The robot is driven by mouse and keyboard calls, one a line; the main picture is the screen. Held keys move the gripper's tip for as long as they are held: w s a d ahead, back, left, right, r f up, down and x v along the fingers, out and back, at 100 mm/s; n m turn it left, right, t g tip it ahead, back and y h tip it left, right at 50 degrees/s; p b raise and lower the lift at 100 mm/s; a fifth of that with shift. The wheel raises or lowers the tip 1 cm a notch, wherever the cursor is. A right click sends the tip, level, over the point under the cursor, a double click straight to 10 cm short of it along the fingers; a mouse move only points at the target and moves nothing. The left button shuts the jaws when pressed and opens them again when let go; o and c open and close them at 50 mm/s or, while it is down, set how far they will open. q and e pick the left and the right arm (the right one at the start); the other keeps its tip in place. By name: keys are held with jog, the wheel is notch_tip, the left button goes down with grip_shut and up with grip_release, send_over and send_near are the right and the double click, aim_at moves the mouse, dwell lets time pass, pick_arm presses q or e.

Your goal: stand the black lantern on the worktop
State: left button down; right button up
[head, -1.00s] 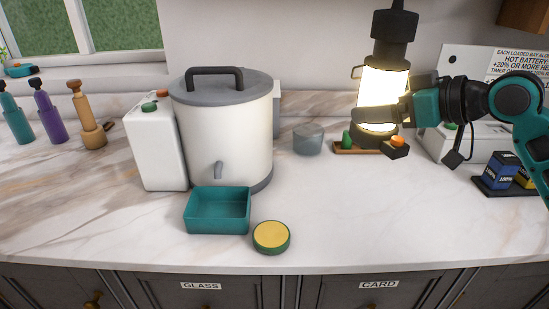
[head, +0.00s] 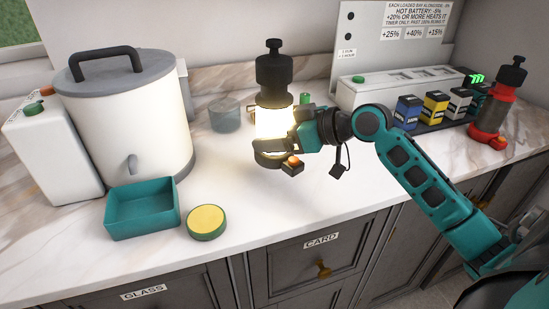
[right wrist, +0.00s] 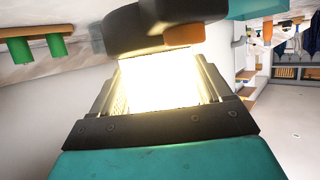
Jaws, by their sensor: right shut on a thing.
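The black lantern (head: 274,72) is upright and lit, with a bright glowing middle. My right gripper (head: 291,136) is shut on it at the glowing section, reaching in from the right. The lantern's dark base, with an orange button on a black block, hangs over the bare middle of the worktop (head: 345,190). I cannot tell whether the base touches the surface. In the right wrist view the glowing section fills the space between the fingers (right wrist: 160,85), with the dark base (right wrist: 150,28) above it in the picture. My left gripper is not in view.
A teal tray (head: 141,211) and a yellow-topped round tin (head: 206,222) lie left of the lantern. A large white urn (head: 125,115) stands behind them. A glass (head: 225,114) is behind the lantern. Batteries (head: 435,106) and a red lantern (head: 494,112) stand at right.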

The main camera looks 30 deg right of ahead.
aim_at(276, 157)
notch_tip(276, 157, down, 5)
jog(key=shift+f, duration=0.35)
jog(key=shift+f+b, duration=0.1)
jog(key=shift+b, duration=0.25)
jog(key=o, duration=1.4)
jog(key=shift+f, duration=0.1)
jog(key=shift+o, duration=0.2)
jog(key=v, duration=1.2)
jog(key=shift+b, duration=0.3)
